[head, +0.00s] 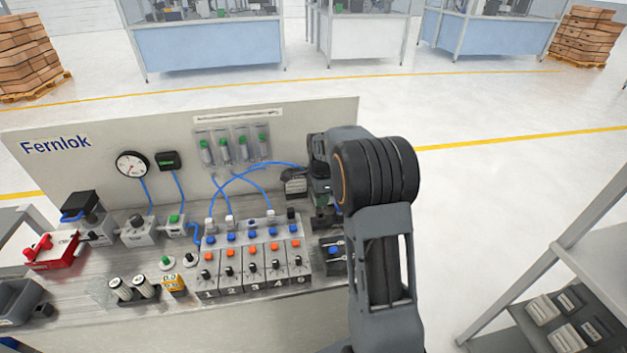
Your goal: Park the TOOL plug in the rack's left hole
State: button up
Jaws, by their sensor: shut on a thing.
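My gripper (297,181) is at the end of my dark arm, above the right end of the bench. My own wrist and arm links cover much of it. A blue hose (275,164) arcs up from the valve block and ends at the gripper. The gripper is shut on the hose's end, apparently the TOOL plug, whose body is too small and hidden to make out. A dark unit with a blue part (333,250) sits on the bench below, partly behind my arm. I cannot tell whether it is the rack, and no rack holes are clear.
A valve block (252,272) with numbered stations stands left of my arm. Blue hoses, a gauge (132,164) and a panel (60,175) are behind. A shelf (570,310) is at right.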

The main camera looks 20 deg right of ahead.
jog(key=shift+w+d+m, duration=0.35)
jog(key=shift+d+m, duration=0.1)
jog(key=shift+m, duration=0.05)
jog(key=shift+a+f+b, duration=0.2)
jog(key=shift+f+b, duration=0.8)
jog(key=shift+f, duration=0.25)
jog(key=shift+f+b, duration=0.95)
jog(key=shift+f, duration=0.5)
jog(key=shift+f+b, duration=0.7)
jog(key=shift+f, duration=0.4)
jog(key=o, duration=1)
notch_tip(320, 180, up, 9)
jog(key=p, duration=0.6)
jog(key=shift+r+p, duration=0.15)
jog(key=shift+p, duration=0.25)
